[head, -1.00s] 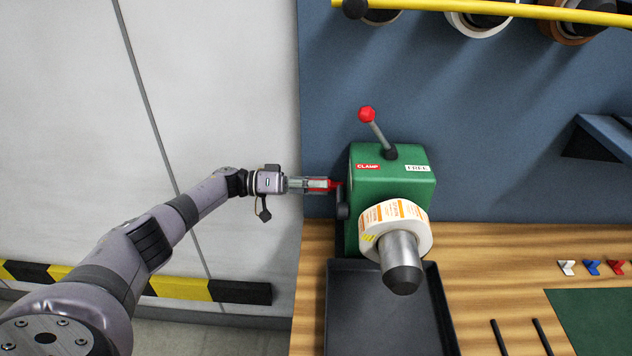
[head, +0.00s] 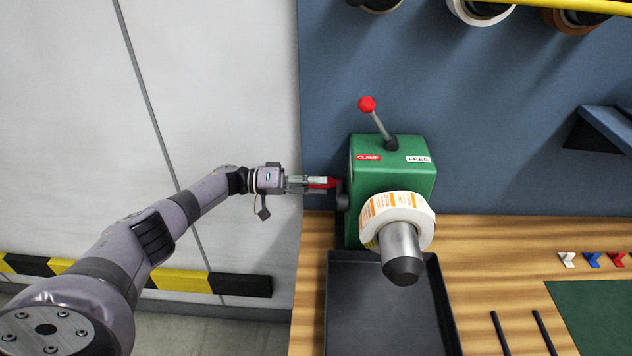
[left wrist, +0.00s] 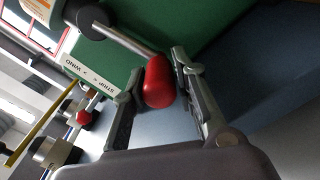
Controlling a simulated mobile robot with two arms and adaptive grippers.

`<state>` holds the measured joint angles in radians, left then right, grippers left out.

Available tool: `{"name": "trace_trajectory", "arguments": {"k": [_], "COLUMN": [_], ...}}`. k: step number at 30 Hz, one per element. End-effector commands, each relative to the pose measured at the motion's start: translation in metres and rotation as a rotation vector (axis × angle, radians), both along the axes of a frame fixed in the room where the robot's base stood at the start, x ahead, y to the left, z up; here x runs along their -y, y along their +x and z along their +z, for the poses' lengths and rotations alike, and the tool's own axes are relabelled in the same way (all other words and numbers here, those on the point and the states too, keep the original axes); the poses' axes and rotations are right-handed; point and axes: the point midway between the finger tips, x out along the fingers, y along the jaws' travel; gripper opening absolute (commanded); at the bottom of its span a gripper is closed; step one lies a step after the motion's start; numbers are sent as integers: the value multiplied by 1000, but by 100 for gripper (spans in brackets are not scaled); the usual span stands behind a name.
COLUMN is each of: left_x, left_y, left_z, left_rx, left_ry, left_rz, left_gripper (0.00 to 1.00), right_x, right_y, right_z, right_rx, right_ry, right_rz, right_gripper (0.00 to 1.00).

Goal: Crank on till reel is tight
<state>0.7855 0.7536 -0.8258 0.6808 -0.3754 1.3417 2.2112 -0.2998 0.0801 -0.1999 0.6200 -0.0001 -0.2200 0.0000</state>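The green rewinder (head: 395,172) stands at the back left of the bench, with a white and orange label reel (head: 385,210) around its grey spindle (head: 402,262). The red crank grip (head: 325,182) sticks out from the rewinder's left side. My left gripper (head: 318,182) reaches it from the left. The red-knobbed lever (head: 378,122) leans left, toward the CLAMP label (head: 368,157). My right gripper is in neither view.
A dark tray (head: 385,310) lies below the spindle. Small white, blue and red pieces (head: 592,260) and two black rods (head: 520,332) lie to the right. A yellow rail (head: 560,14) with reels below it crosses the top.

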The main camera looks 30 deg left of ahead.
Motion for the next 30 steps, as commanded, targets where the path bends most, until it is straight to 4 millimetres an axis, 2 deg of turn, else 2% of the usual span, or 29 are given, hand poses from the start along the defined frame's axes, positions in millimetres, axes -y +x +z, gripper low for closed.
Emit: {"name": "trace_trajectory", "arguments": {"k": [8, 19, 23, 30], "left_x": [0, -5, -20, -71], "left_y": [0, -2, -9, -33], "left_z": [-1, 0, 0, 0], "left_rx": [-1, 0, -1, 0], "left_ry": [0, -1, 0, -1], "left_rz": [0, 2, 4, 5], "left_gripper": [45, 45, 45, 45], "right_x": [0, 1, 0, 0], "right_y": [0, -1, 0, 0], "right_z": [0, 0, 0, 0], "right_rx": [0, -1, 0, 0], "right_ry": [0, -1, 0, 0], "right_rz": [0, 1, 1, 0], "right_gripper": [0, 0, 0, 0]}}
